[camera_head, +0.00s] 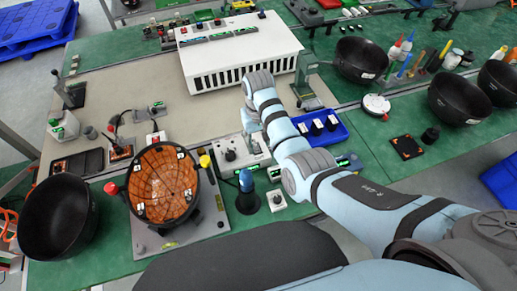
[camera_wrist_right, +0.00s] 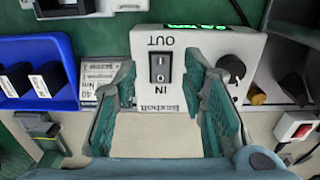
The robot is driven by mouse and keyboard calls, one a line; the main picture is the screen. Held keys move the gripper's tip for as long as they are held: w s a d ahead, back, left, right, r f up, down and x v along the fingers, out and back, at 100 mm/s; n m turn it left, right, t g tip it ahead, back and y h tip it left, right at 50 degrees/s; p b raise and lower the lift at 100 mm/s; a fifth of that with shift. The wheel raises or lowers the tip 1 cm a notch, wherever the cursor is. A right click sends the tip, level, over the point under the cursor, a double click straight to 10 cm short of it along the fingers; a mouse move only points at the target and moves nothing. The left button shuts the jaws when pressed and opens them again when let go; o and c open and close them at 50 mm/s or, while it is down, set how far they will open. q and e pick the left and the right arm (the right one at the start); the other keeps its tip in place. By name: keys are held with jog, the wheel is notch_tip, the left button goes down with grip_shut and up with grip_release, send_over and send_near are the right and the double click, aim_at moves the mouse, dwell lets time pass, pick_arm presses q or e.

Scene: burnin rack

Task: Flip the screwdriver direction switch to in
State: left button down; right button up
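The screwdriver control box is pale (camera_head: 232,158) and sits near the middle of the bench in the head view. In the right wrist view the box (camera_wrist_right: 145,42) shows upside-down lettering, with OUT above and IN below a small black rocker switch (camera_wrist_right: 160,67). I cannot tell which side of the switch is pressed. My right gripper (camera_head: 250,128) is over the box. In the right wrist view its two green fingers (camera_wrist_right: 160,82) are open and empty, one on each side of the switch. Contact with the box cannot be told. My left gripper is not in view.
A black knob (camera_wrist_right: 232,66) and a green display (camera_wrist_right: 190,26) are on the same box. A blue tray (camera_head: 338,138) with dark items stands beside it. An orange-filled round bowl (camera_head: 165,185) is on the left, and a white vented case (camera_head: 240,55) stands behind.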

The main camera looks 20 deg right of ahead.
aim_at(258, 153)
notch_tip(258, 153, down, 4)
jog(key=shift+a+b, duration=0.1)
jog(key=shift+b, duration=0.25)
jog(key=shift+r, duration=0.1)
jog(key=shift+c, duration=0.5)
